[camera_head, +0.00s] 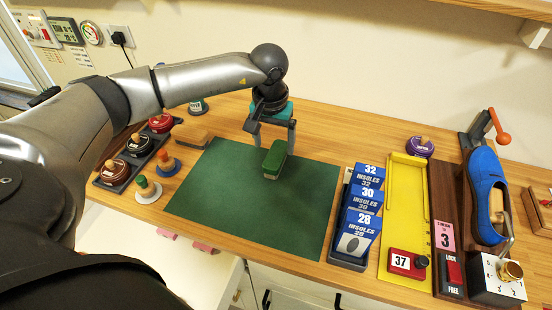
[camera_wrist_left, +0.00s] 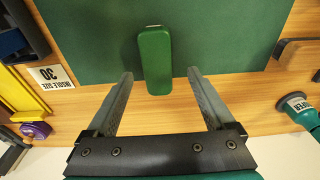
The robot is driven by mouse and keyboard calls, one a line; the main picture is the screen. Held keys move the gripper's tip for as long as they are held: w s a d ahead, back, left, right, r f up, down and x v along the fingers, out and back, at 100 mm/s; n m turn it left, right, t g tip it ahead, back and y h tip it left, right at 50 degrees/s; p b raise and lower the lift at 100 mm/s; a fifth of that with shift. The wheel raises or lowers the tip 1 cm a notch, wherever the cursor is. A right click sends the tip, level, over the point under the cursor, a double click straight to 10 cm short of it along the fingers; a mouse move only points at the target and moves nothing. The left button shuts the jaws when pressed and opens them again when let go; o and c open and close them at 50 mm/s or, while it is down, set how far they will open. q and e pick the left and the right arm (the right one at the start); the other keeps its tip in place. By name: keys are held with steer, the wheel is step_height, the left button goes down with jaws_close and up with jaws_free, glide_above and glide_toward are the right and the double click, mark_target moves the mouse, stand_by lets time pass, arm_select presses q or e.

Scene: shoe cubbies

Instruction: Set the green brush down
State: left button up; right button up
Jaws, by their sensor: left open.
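The green brush (camera_head: 275,158) has a green top and a pale underside. It appears to rest on the green mat (camera_head: 225,190), near the mat's back edge. In the left wrist view the green brush (camera_wrist_left: 155,60) lies across the mat's edge, with its near end over the wood. My left gripper (camera_head: 274,142) is open behind and above the brush, fingers pointing down. In the wrist view its two fingers (camera_wrist_left: 160,75) stand apart on either side of the brush's near end, with visible gaps. My right gripper is not in view.
A tan brush (camera_head: 190,136) and several round tins and knobbed pots (camera_head: 148,188) stand left of the mat. Blue insole boxes (camera_head: 360,210), a yellow measuring board (camera_head: 404,195) and a blue shoe (camera_head: 486,195) stand to the right. Most of the mat is clear.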

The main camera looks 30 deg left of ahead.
mark_target(276, 154)
arm_select(q)
steer(key=f, duration=0.5)
steer(key=shift+w+d, duration=0.15)
steer(key=shift+w, duration=0.15)
steer(key=shift+r, duration=0.1)
jaws_close()
